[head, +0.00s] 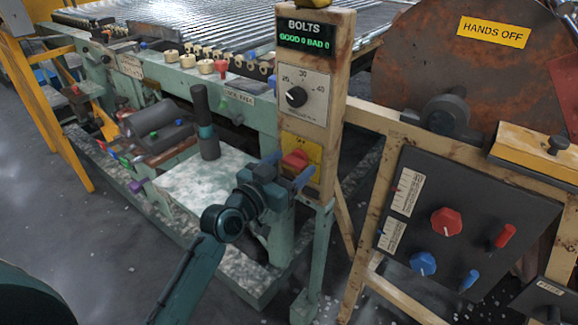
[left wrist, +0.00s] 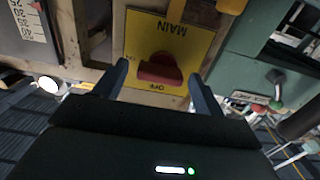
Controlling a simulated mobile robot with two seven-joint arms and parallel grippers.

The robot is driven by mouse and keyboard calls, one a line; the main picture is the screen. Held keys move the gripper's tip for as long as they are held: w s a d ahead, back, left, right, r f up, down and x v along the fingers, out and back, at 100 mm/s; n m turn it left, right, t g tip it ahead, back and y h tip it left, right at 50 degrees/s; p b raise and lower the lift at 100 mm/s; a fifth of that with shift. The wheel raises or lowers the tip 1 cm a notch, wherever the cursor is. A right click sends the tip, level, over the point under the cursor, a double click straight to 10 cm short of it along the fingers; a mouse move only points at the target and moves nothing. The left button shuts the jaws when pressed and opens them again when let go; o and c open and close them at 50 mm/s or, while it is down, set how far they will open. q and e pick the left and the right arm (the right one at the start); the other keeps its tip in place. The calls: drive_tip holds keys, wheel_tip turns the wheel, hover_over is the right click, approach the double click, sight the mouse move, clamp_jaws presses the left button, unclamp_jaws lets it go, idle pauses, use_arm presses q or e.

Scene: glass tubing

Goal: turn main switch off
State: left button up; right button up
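The main switch is a red knob (head: 295,159) on a yellow plate (head: 312,152), low on the wooden post in the head view. In the left wrist view the red knob (left wrist: 159,69) sits on the yellow plate (left wrist: 188,45), which reads MAIN and OFF upside down. My left gripper (head: 287,168) is open just in front of the plate. In the left wrist view its fingers (left wrist: 160,82) stand apart, one on each side of the knob, with visible gaps. The knob is not gripped. My right gripper is not in view.
A dial (head: 297,97) and a BOLTS display (head: 305,37) are above the switch on the same post. A dark panel (head: 470,200) with red and blue knobs stands to the right. A green machine frame (head: 170,75) lies behind and left.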

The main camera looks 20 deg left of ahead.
use_arm(q)
drive_tip(key=c, duration=0.9)
